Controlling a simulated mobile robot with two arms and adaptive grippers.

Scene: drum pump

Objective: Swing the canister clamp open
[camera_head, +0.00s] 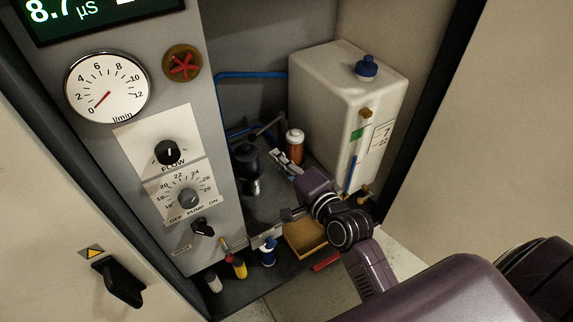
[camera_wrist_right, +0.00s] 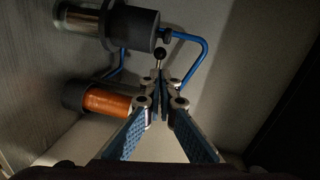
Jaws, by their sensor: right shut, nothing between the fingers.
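An orange canister (camera_head: 295,150) with a pale cap stands in the cabinet bay, left of the white tank. In the right wrist view the orange canister (camera_wrist_right: 108,101) lies left of my fingers. A thin lever (camera_head: 267,127) reaches up right from the black-topped metal cylinder (camera_head: 247,160). In the right wrist view a dark ball knob (camera_wrist_right: 159,53) on a short rod shows just beyond my fingertips; I cannot tell whether it belongs to the clamp or whether they touch. My right gripper (camera_head: 277,160) is shut and empty, in front of the canister. It also shows in the right wrist view (camera_wrist_right: 160,82). My left gripper is not in view.
The white tank (camera_head: 335,100) with a blue cap stands close on the right. Blue tubing (camera_head: 250,74) runs behind. The control panel (camera_head: 165,150) walls the left side. A yellow tray (camera_head: 305,238) and small bottles (camera_head: 268,252) sit low in front.

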